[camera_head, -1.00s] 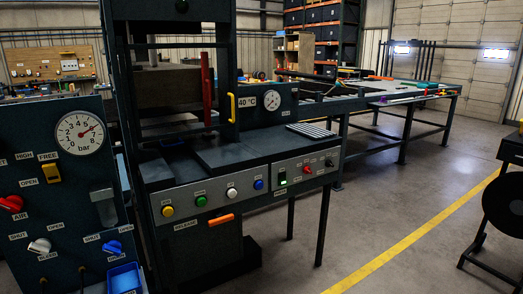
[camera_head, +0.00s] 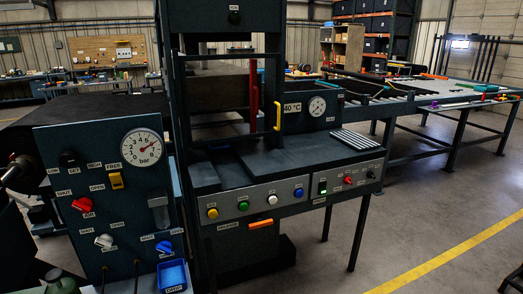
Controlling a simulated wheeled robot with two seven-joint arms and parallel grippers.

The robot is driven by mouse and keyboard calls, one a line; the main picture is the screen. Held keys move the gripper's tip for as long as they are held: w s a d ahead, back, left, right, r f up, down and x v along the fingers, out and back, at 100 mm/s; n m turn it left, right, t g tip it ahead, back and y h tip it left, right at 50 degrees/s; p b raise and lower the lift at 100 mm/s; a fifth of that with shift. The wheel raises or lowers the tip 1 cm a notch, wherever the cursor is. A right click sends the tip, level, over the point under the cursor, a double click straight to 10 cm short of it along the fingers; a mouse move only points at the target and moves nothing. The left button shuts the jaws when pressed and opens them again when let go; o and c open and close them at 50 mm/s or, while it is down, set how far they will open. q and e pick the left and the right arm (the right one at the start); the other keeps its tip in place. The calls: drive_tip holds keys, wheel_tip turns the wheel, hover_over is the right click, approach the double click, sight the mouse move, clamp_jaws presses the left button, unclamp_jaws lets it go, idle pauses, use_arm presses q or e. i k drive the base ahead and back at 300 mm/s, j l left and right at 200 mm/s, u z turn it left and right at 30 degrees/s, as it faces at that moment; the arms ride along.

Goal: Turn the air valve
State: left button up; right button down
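The red air valve handle (camera_head: 82,204) is on the dark control panel (camera_head: 130,205) at the left, just above a label reading AIR. SHUT and OPEN labels stand around it. The handle looks tilted, and its exact setting is too small to tell. The round pressure gauge (camera_head: 142,148) above it to the right has a red needle pointing up and right. A white handle (camera_head: 103,241) and a blue handle (camera_head: 164,247) sit lower on the same panel. Neither of my grippers shows in the head view.
The belt press (camera_head: 225,120) stands right of the panel, with a row of coloured buttons. A blue drip tray (camera_head: 172,276) juts from the panel's bottom. A dark machine part (camera_head: 15,172) is at the left edge. Open floor (camera_head: 425,215) lies at the right.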

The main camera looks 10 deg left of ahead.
sight(84, 205)
drive_tip(key=u, duration=1.25)
